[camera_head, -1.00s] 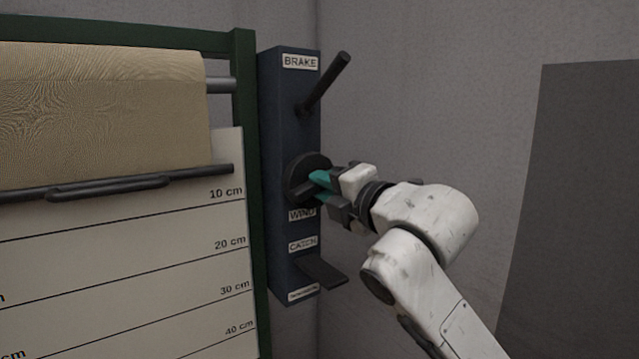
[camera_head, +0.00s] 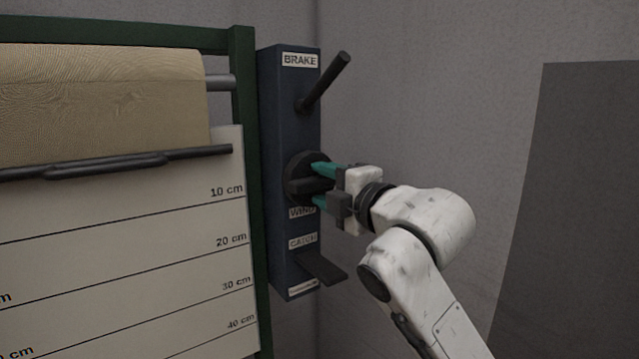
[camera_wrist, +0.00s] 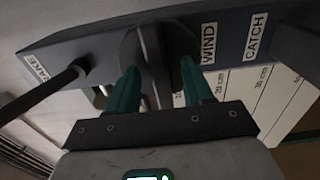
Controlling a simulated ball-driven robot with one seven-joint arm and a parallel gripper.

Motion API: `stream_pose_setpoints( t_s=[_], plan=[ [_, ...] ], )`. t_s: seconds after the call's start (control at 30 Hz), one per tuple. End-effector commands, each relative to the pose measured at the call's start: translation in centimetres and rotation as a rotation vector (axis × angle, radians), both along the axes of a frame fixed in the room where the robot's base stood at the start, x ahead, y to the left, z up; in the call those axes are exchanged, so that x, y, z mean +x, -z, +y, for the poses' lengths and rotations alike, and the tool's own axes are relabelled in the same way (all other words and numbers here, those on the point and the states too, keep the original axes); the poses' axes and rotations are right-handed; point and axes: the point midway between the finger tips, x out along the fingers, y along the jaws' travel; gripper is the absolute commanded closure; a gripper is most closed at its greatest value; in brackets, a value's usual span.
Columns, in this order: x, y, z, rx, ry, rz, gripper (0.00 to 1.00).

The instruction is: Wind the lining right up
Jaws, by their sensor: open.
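The tan lining (camera_head: 100,100) hangs from a roller at the upper left. Its dark bottom bar (camera_head: 195,153) sits above the 10 cm line on the scale board. The round black WIND knob (camera_head: 300,187) is on the blue control post, and its raised grip bar lies about level in the head view. My gripper (camera_head: 318,182) is at the knob with its teal fingers open, one above and one below the grip bar. In the wrist view the knob (camera_wrist: 153,60) stands between the two fingers. I cannot tell if they touch it.
The BRAKE lever (camera_head: 325,82) sticks out above the knob, angled up to the right. The CATCH lever (camera_head: 322,268) juts out below it. The white scale board (camera_head: 120,240) and green frame (camera_head: 244,120) are to the left. Bare wall and a dark panel (camera_head: 575,200) are to the right.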

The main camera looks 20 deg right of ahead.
Motion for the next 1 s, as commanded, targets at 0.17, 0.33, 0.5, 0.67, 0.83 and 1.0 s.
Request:
stream_pose_setpoints(
  t_s=[0.17,0.33,0.5,0.67,0.83,1.0],
  plan=[
    [-1.2,0.0,-0.4,0.0,0.001,-0.001,0.49],
    [-3.0,0.0,-1.0,0.0,0.001,-0.001,0.49],
    [-4.7,0.0,-1.6,0.001,0.0,-0.001,0.49],
    [-6.4,0.0,-2.1,0.001,0.0,-0.002,0.49],
    [-8.1,0.0,-2.7,0.001,0.0,-0.002,0.49],
    [-9.3,0.0,-3.0,-0.001,0.0,-0.001,0.49]
  ],
)
